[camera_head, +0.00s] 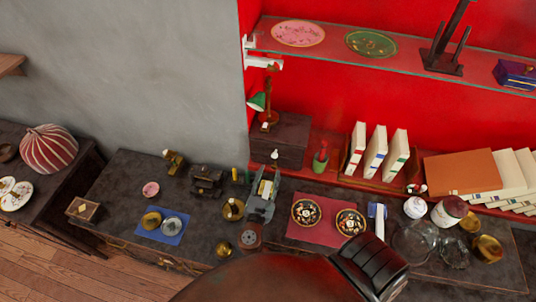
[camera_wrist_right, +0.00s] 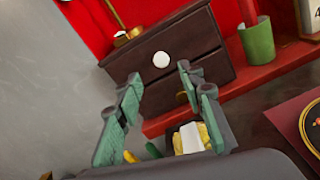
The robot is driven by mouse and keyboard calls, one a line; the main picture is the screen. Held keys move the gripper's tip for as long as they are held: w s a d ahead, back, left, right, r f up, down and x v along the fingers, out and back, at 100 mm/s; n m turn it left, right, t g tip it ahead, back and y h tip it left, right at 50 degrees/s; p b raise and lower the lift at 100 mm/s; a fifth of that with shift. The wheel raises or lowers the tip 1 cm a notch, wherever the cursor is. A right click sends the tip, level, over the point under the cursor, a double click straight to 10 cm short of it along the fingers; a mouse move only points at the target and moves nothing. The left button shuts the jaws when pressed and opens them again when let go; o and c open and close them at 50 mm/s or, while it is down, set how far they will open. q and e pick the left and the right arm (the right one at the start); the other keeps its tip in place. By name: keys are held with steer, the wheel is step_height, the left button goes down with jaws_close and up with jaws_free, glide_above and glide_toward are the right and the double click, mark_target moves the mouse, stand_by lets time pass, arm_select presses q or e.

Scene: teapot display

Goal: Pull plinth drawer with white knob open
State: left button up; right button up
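The plinth (camera_head: 290,135) is a dark wooden box on the red ledge against the red wall, with a green-shaded lamp on top. Its round white knob (camera_head: 275,154) is on the front. In the right wrist view the plinth (camera_wrist_right: 195,40) and white knob (camera_wrist_right: 161,59) face the camera, and the drawer front looks flush. My right gripper (camera_head: 266,181) is open in front of the plinth. In the right wrist view its green-grey fingers (camera_wrist_right: 159,76) are spread, with the knob showing just beyond and between the tips. They look apart from it. My left gripper is not in view.
The lamp (camera_head: 258,102) stands on the plinth's left. A green cup (camera_head: 320,162) and upright books (camera_head: 376,153) stand to its right. Below the gripper, the dark counter holds a brass dish (camera_head: 231,209), a dark ornate box (camera_head: 206,181) and a red mat (camera_head: 322,232) with plates.

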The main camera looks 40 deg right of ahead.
mark_target(274, 157)
steer(key=x, duration=0.6)
steer(key=shift+p, duration=0.35)
steer(key=shift+w+d, duration=0.3)
steer(key=shift+d, duration=0.25)
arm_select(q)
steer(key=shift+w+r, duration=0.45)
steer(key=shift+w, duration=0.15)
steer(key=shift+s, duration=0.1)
arm_select(e)
steer(key=shift+c, duration=0.7)
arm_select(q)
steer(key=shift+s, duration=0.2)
arm_select(e)
jaws_close()
